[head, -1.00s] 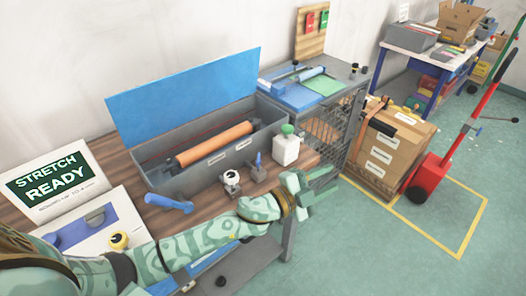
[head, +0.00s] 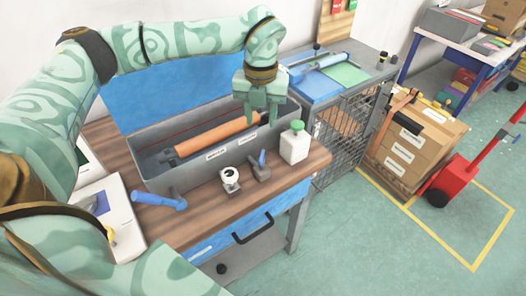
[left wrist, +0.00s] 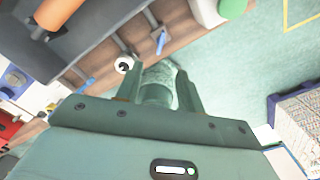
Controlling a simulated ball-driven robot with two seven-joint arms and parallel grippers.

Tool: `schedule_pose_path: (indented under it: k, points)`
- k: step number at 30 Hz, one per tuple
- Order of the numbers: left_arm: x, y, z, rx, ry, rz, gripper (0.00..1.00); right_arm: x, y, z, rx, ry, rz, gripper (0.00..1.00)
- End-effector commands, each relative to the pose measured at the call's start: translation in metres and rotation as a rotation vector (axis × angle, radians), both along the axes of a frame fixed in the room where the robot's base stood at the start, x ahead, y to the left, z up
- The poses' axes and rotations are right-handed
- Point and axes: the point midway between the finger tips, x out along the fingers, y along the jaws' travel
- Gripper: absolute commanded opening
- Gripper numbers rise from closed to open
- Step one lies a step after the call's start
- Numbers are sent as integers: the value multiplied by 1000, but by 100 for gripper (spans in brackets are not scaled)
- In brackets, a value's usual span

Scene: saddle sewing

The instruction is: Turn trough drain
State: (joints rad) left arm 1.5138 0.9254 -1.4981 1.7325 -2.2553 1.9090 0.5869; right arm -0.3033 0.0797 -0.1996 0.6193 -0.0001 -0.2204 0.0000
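The left wrist view shows the fingers (left wrist: 157,82) spread. My right gripper is not in view.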

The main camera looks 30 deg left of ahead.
Motion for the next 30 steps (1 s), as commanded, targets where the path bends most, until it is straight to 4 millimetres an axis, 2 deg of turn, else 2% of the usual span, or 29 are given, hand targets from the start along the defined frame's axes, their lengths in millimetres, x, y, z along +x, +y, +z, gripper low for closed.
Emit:
schedule_pose_path:
  k: [1, 3, 9, 15, 20, 28, 29, 30]
  points:
    - [-1, 0, -16, 0, 7, -1, 38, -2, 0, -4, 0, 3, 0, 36]
    - [-1, 0, -35, 0, 6, -1, 38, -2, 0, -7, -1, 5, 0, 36]
    - [-1, -1, -85, -2, 5, -2, 38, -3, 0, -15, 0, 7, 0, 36]
    - [0, -1, -118, -2, 2, -2, 38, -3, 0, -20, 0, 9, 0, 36]
    - [0, -1, -128, -4, 1, -3, 38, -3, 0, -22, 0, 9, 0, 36]
    - [0, -1, -129, -4, 1, -3, 38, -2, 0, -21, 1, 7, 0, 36]
    - [0, -1, -129, -4, 1, -3, 33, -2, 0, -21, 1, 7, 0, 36]
    - [0, -1, -129, -3, 0, -3, 21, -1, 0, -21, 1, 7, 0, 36]
